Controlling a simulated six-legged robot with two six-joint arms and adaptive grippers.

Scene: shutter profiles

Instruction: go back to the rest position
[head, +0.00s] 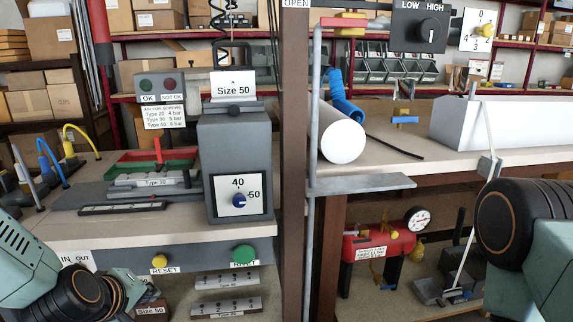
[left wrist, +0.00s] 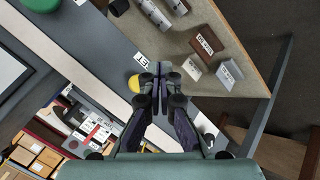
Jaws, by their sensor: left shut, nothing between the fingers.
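My left arm comes in at the lower left of the head view. Its gripper (head: 140,290) is in front of the bench's front panel, below the IN OUT label, and is partly hidden by the wrist. In the left wrist view the two dark fingers of this gripper (left wrist: 160,75) are together, with nothing between them. The yellow RESET button (head: 160,261) shows close beside the fingertips in the left wrist view (left wrist: 134,83); I cannot tell whether they touch. My right arm shows at the right edge of the head view, but its gripper is out of sight.
The grey bench front carries a green button (head: 243,254). A grey Size 50 machine (head: 237,165) stands on the bench. Below are labelled blocks (head: 227,308). A brown post (head: 294,120) divides the view.

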